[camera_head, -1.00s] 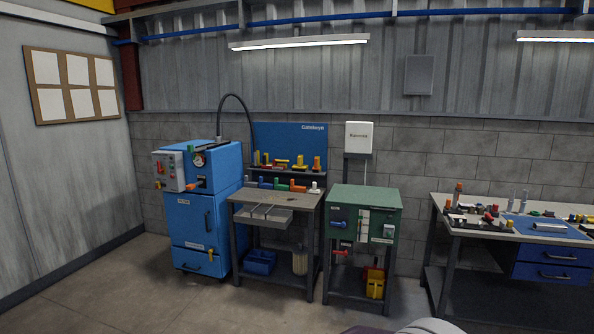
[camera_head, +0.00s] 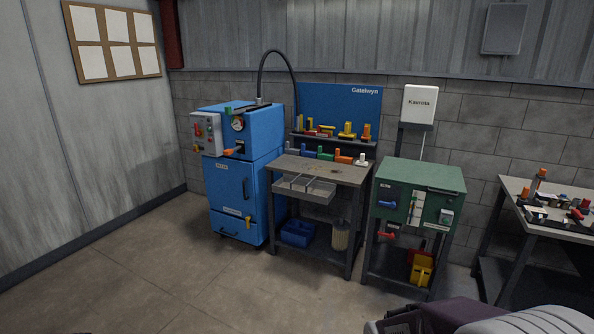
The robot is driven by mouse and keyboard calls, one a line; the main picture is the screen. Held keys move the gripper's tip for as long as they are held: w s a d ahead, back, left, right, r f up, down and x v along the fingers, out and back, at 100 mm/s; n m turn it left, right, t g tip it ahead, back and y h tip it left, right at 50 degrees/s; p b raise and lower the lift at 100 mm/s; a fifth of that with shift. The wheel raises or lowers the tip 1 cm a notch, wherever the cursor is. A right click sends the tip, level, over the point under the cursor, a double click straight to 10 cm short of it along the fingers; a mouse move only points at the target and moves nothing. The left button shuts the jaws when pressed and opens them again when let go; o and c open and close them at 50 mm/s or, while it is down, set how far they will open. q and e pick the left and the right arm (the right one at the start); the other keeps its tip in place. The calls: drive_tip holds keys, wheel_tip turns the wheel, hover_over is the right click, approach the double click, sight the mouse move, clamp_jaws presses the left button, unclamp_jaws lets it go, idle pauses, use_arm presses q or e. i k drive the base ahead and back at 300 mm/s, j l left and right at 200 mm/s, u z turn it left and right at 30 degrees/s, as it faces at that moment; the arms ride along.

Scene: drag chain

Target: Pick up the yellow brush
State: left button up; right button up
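I cannot make out for certain which thing is the yellow brush. Several small yellow pieces stand on the shelf of the blue backboard, among them an upright yellow piece (camera_head: 300,124) at the left and a wider yellow piece (camera_head: 347,131) to the right. They are too small to tell apart by kind. Neither of my grippers is in view. Only a grey and purple part of my own body shows at the bottom right.
A grey workbench (camera_head: 345,176) with a tray (camera_head: 303,190) stands between a blue machine cabinet (camera_head: 233,195) and a green cabinet (camera_head: 440,175). A yellow bin (camera_head: 421,272) sits under the green cabinet. Another table (camera_head: 570,232) stands at right. The floor (camera_head: 200,285) in front is clear.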

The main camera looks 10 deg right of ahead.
sight(350, 137)
drive_tip(key=i+l+z, duration=0.25)
drive_tip(key=i, duration=0.95)
drive_tip(key=i+z, duration=0.25)
drive_tip(key=i, duration=0.95)
drive_tip(key=l, duration=0.1)
